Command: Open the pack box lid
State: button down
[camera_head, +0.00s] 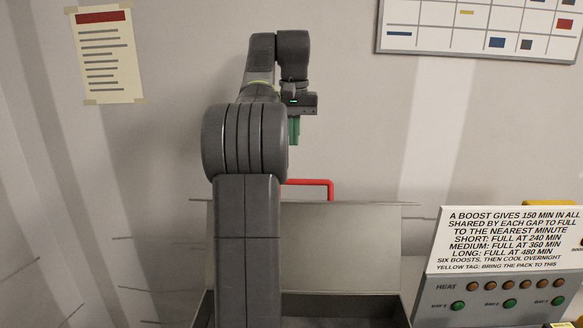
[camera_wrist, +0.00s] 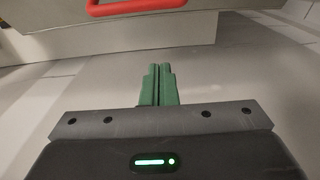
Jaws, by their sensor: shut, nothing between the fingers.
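The pack box (camera_head: 408,312) is grey and stands low in the middle of the head view, partly hidden by my arm. Its grey lid (camera_head: 345,245) stands raised at the back, and part of the dark inside shows. A red handle (camera_head: 331,188) rises over the lid's top edge. In the wrist view, the handle (camera_wrist: 135,6) and the lid (camera_wrist: 70,38) are at the top, beyond the fingertips. My gripper (camera_head: 294,143) points down above the handle's height, apart from it. Its green fingers are shut together and empty, also in the wrist view (camera_wrist: 158,70).
A sloped control panel (camera_head: 480,312) with a printed sign (camera_head: 505,240), several brown knobs and green buttons stands right of the box. A yellow item (camera_head: 545,203) shows behind it. A notice (camera_head: 106,55) and a chart (camera_head: 480,40) hang on the wall.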

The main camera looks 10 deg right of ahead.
aim_at(293, 182)
jog(key=shift+s+a+f, duration=0.15)
jog(key=shift+s+f, duration=0.4)
jog(key=shift+f, duration=0.9)
jog(key=shift+s+a+f, duration=0.1)
jog(key=shift+s+f, duration=0.45)
jog(key=shift+f, duration=0.95)
jog(key=shift+s+a+f, duration=0.15)
jog(key=shift+s+f, duration=0.4)
jog(key=shift+f, duration=0.9)
jog(key=shift+s, duration=0.1)
jog(key=shift+s+a+t+b, duration=0.2)
jog(key=shift+s+t+b, duration=0.25)
jog(key=shift+b, duration=0.65)
jog(key=b, duration=0.1)
jog(key=s+t+b, duration=0.1)
jog(key=s+b, duration=0.1)
jog(key=shift+s+a+r+t+h, duration=0.1)
jog(key=shift+a+r+t+h, duration=0.15)
jog(key=shift+h, duration=0.05)
jog(key=shift+s+a+r+b, duration=0.15)
jog(key=shift+s+a+r, duration=0.05)
jog(key=shift+s, duration=0.55)
jog(key=shift+s+a+r+b, duration=0.15)
jog(key=shift+s+r, duration=0.1)
jog(key=shift+s, duration=0.5)
jog(key=shift+s+a+r+b, duration=0.1)
jog(key=shift+s+a+r, duration=0.1)
jog(key=shift+s, duration=0.55)
